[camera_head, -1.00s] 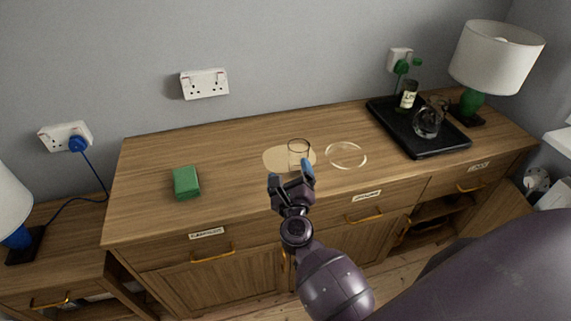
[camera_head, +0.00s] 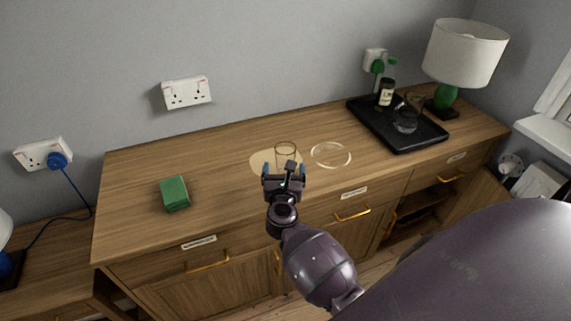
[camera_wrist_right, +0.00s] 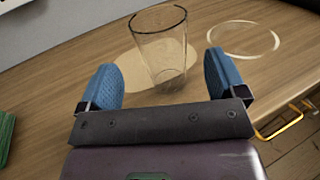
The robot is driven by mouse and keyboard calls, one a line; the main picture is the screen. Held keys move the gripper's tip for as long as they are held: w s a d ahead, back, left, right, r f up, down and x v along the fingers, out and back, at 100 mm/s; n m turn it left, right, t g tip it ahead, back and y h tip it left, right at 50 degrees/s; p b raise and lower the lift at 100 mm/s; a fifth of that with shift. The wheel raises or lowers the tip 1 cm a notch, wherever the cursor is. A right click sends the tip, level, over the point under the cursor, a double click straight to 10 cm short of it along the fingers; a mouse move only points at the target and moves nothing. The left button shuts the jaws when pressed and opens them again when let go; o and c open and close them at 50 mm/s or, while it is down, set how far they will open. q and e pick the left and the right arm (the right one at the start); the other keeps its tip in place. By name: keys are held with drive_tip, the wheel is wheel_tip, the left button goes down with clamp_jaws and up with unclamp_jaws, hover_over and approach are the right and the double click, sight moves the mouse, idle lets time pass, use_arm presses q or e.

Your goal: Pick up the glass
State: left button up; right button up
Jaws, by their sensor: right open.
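A clear, empty glass (camera_head: 285,153) stands upright on the wooden sideboard, on or at the edge of a pale round patch (camera_head: 258,163). My right gripper (camera_head: 284,168) is just in front of it, toward the near edge of the sideboard, and hides its lower part in the head view. In the right wrist view the glass (camera_wrist_right: 161,50) stands ahead of and between the two blue-padded fingers. The fingers (camera_wrist_right: 163,85) are apart with nothing between them, and I cannot tell the exact gap to the glass. My left gripper is not in view.
A clear ring outline (camera_head: 331,155) lies right of the glass. A green block (camera_head: 174,194) is at the left. A black tray (camera_head: 431,137) with a bottle (camera_head: 385,93) and glassware stands right, beside a lamp (camera_head: 464,52). The wooden top (camera_head: 220,150) between block and glass is clear.

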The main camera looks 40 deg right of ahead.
sight(285, 160)
drive_tip(key=x, duration=0.4)
drive_tip(key=shift+d+r, duration=0.1)
drive_tip(key=shift+w+d, duration=0.35)
drive_tip(key=shift+w, duration=0.1)
drive_tip(key=shift+c, duration=0.2)
drive_tip(key=c, duration=1.1)
drive_tip(key=shift+r, duration=0.1)
